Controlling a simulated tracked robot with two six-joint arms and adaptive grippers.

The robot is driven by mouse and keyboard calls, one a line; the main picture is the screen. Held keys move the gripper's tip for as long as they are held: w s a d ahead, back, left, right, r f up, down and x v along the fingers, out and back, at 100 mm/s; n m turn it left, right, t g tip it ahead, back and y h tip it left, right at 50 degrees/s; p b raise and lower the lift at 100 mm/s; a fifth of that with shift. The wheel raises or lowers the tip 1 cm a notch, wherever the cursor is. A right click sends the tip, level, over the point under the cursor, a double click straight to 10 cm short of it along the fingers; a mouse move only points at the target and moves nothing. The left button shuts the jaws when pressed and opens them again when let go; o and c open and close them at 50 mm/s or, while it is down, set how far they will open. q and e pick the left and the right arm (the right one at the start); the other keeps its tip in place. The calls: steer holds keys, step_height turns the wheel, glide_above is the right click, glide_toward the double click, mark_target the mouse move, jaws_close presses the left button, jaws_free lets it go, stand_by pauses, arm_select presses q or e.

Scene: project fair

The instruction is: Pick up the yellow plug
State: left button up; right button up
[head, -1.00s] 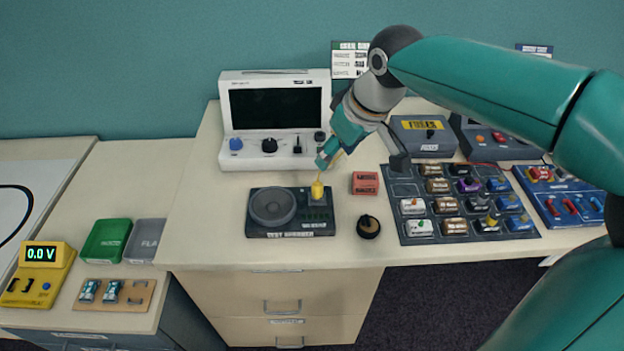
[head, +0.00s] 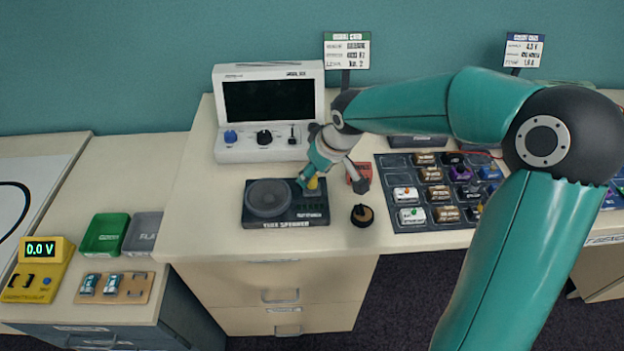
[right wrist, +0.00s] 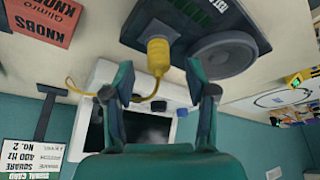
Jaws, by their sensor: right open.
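The yellow plug (head: 312,183) stands on the right part of the dark test speaker (head: 258,222). In the right wrist view the plug (right wrist: 158,52) is upside down in the picture, with a yellow cable (right wrist: 143,99) curving away from it. My right gripper (head: 307,180) is at the plug and partly hides it in the head view. My left gripper is not in view.
A white instrument (head: 262,148) with a dark screen stands behind the speaker. A red block (head: 360,186), a black knob (head: 362,215) and a dark tray of small blocks (head: 395,165) are to the right. Bare tabletop lies left of the speaker.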

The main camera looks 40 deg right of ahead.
steer(key=shift+x, duration=1.45)
steer(key=shift+d, duration=0.1)
jaws_close()
steer(key=shift+r, duration=0.1)
